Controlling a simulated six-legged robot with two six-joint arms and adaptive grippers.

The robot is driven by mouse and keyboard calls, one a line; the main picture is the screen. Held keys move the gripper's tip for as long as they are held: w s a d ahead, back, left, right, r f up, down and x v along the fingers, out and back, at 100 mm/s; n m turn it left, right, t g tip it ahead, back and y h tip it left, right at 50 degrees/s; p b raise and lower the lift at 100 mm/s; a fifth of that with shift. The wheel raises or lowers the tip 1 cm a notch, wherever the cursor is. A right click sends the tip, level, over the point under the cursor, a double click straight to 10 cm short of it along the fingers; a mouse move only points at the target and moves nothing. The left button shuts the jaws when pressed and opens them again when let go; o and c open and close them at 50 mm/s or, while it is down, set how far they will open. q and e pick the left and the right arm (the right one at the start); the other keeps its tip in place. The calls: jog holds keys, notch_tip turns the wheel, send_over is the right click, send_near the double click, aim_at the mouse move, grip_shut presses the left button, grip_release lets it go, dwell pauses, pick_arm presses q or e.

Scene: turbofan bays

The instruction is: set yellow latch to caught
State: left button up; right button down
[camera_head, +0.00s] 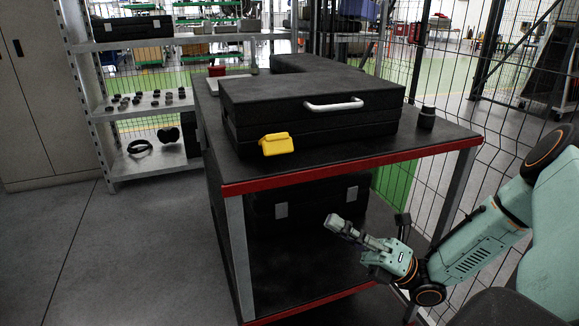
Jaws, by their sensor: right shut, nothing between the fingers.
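The yellow latch (277,144) is on the front face of a black case (310,104), near its left corner. Whether the latch is caught is too small to tell. The case is closed, with a pale handle (333,104) on its front. It sits on a black table with a red edge (350,164). My right gripper (334,222) is shut and empty, in front of the table, below and to the right of the latch, well apart from it. My left gripper is not in view.
A small black cylinder (427,117) stands on the table right of the case. Another dark case (310,203) sits on the lower shelf. A wire mesh fence (455,75) runs behind on the right. A shelf rack (150,103) stands at left. The floor at front left is clear.

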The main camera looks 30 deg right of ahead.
aim_at(296, 169)
jog(key=n, duration=0.1)
jog(key=s+n, duration=0.1)
jog(key=n, duration=0.1)
jog(key=shift+r+y, duration=0.3)
jog(key=shift+r, duration=0.1)
jog(key=x, duration=0.9)
jog(key=shift+a+b, duration=0.15)
jog(key=shift+b, duration=0.2)
jog(key=w+r, duration=0.2)
jog(key=r, duration=0.1)
jog(key=shift+r+p, duration=0.1)
jog(key=shift+p, duration=0.25)
jog(key=shift+w+r, duration=0.15)
jog(key=shift+r, duration=0.25)
jog(key=shift+w, duration=0.1)
jog(key=shift+r, duration=0.1)
